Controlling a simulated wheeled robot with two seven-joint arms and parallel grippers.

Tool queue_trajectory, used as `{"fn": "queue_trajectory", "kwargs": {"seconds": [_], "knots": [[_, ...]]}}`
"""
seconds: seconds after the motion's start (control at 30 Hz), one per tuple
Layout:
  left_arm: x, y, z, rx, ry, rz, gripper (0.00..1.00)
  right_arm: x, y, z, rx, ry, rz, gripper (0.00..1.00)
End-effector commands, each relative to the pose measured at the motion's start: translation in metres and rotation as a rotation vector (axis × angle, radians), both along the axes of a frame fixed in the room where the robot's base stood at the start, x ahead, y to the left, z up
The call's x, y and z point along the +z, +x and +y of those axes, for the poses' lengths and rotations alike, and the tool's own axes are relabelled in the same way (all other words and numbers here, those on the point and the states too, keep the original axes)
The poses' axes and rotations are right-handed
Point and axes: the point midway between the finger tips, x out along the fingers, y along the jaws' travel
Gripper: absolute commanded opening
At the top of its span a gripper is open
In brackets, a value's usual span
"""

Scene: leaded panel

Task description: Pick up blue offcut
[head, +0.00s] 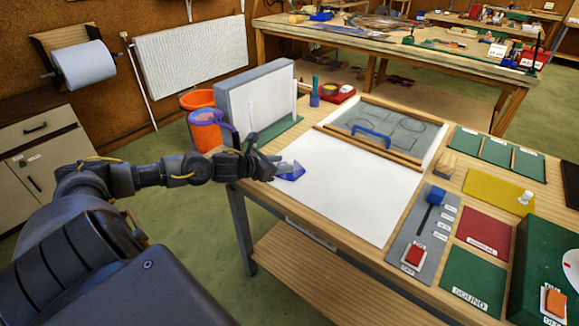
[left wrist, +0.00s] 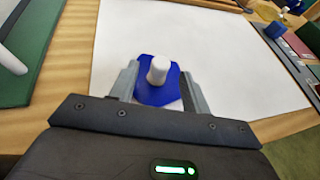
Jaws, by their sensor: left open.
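The blue offcut (head: 292,172) is a flat, angular piece on the white sheet (head: 350,195), near the sheet's left edge. In the left wrist view the blue offcut (left wrist: 151,96) carries a short white knob (left wrist: 158,69) that sticks up from it. My left gripper (head: 277,167) is open at the offcut, partly covering it in the head view. In the left wrist view its two fingers (left wrist: 160,72) stand on either side of the offcut and knob. Whether they touch it I cannot tell. My right gripper is not in view.
A grey upright rack (head: 256,98) on a green base stands just behind my left gripper. An orange bin (head: 198,101) is beyond the table's left edge. A framed grey panel with a blue handle (head: 372,137) lies behind the sheet. Coloured pads and a slider board (head: 424,232) are at right.

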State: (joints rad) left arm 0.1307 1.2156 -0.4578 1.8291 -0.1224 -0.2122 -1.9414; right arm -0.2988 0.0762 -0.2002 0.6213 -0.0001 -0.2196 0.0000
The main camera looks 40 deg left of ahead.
Motion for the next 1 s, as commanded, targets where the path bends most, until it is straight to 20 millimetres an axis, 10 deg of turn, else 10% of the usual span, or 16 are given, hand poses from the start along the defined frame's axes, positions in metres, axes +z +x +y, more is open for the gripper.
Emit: {"fn": "queue_trajectory", "kwargs": {"seconds": [0.47, 0.8, 1.0], "knots": [[-0.009, 0.021, -0.005, 0.0, 0.001, 0.0, 0.47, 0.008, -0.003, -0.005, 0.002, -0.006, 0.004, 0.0], [-0.009, 0.021, -0.005, 0.0, 0.001, 0.0, 0.05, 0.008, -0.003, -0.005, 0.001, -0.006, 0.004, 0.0], [-0.008, 0.021, -0.005, 0.0, 0.001, -0.001, 0.05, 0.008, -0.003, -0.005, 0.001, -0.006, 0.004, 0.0]]}}
